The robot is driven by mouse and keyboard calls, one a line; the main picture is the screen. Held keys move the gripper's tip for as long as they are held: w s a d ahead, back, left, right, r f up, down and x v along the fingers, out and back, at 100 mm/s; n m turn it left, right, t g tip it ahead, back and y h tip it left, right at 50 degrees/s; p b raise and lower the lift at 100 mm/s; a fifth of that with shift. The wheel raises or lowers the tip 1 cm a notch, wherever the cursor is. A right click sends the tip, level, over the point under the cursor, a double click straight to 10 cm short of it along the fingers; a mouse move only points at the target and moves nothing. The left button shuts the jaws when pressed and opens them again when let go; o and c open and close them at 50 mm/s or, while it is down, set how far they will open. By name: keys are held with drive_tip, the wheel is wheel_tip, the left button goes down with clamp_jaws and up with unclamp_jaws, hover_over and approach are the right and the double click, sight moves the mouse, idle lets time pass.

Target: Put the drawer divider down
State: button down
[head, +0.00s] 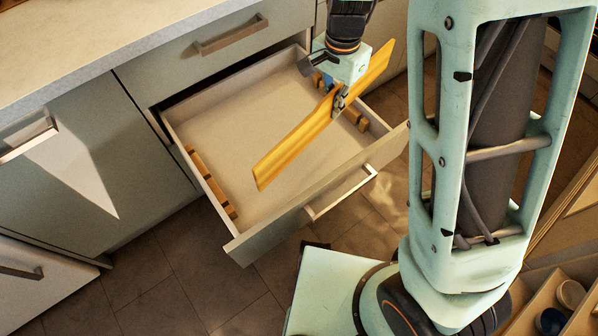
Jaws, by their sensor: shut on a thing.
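The drawer divider (292,151) is a long, flat, orange-yellow board. My gripper (338,101) is shut on it near its middle and holds it over the open drawer (265,215). The drawer is pulled out and looks empty inside. Small notched wooden holders (211,182) line its left wall. Similar holders (352,118) are on the right wall. The divider appears apart from both sets.
The drawer front has a pale handle (341,194). A light worktop (90,40) lies above grey cabinets (85,150) at the left. A box with round items (571,294) stands at the lower right. Tiled floor (190,275) shows in front of the cabinets.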

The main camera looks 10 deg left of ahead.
drive_tip(key=s+a+f+m+b, duration=0.1)
drive_tip(key=a+f+b, duration=0.1)
drive_tip(key=f+b, duration=0.2)
drive_tip(key=s+a+f+b, duration=0.1)
drive_tip(key=a+f+b, duration=0.2)
drive_tip(key=f, duration=0.6)
drive_tip(key=s+a+f+m+b, duration=0.1)
drive_tip(key=a+f+b, duration=0.1)
drive_tip(key=f+b, duration=0.4)
drive_tip(key=shift+s+a+f+m, duration=0.1)
drive_tip(key=shift+a+f+m, duration=0.05)
drive_tip(key=shift+f+m, duration=0.15)
drive_tip(key=shift+f, duration=0.1)
drive_tip(key=c, duration=2.1)
unclamp_jaws()
wheel_tip(320, 180, up, 12)
drive_tip(key=p, duration=0.5)
drive_tip(key=shift+r, duration=0.2)
